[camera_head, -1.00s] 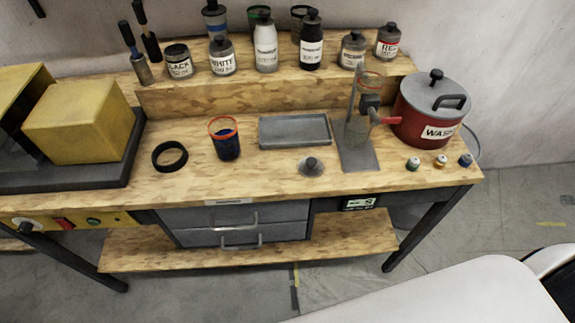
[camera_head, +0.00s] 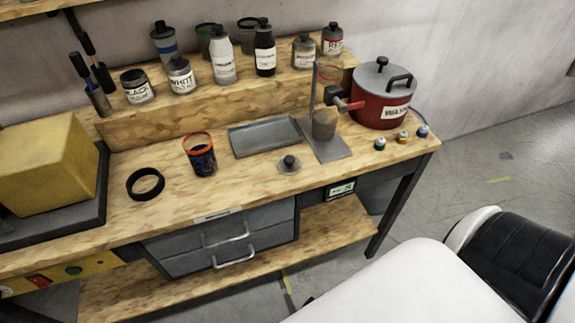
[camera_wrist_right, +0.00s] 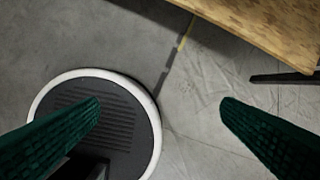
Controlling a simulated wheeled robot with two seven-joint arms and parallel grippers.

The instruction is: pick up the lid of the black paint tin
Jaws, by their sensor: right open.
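The black paint tin (camera_head: 137,86), with a label reading BLACK, stands upright on the raised shelf at the left of the row, in the head view. Its top looks dark, with no knob showing. A loose grey round lid with a dark knob (camera_head: 289,164) lies on the bench in front of the grey tray; I cannot tell for certain which tin it belongs to. My right gripper (camera_wrist_right: 160,108) shows in the right wrist view as two green fingers wide apart, empty above the floor, away from the bench. My left gripper is not in view.
Around the loose lid are the tray (camera_head: 265,138), a stand with a cup (camera_head: 325,124) and a dark cup with a red rim (camera_head: 200,155). A black ring (camera_head: 145,184) lies at left. A red pot (camera_head: 382,95) stands at right. The bench's front edge (camera_wrist_right: 265,30) shows in the wrist view.

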